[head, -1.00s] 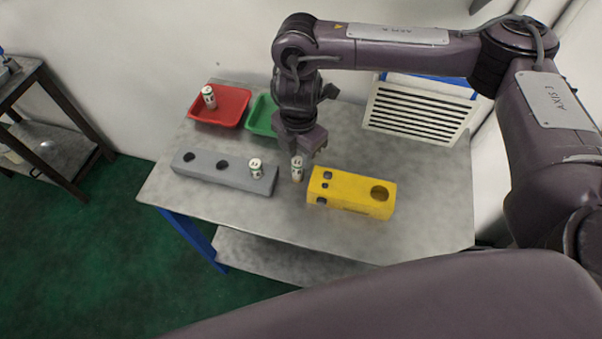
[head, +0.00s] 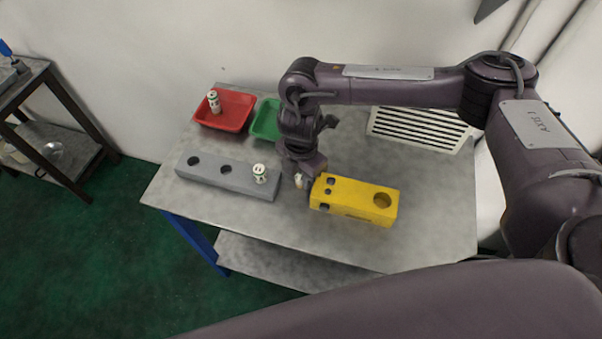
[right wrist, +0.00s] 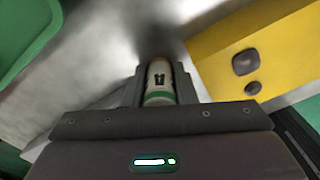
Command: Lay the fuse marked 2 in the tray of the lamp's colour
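My right gripper (head: 301,180) is shut on a white fuse with a green band, held upright beside the left end of the yellow box (head: 353,201). The held fuse (right wrist: 159,82) shows between the fingers in the right wrist view; its dark mark is not clearly readable. A second fuse (head: 260,173) stands in the right hole of the grey block (head: 207,177). A third fuse (head: 214,101) stands in the red tray (head: 235,124). The green tray (head: 264,122) is partly hidden behind my right arm. I cannot make out a lit lamp. My left gripper is not in view.
The grey block's other two holes look empty. A white slatted panel (head: 415,128) stands at the back right. The table's front (head: 240,216) is clear.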

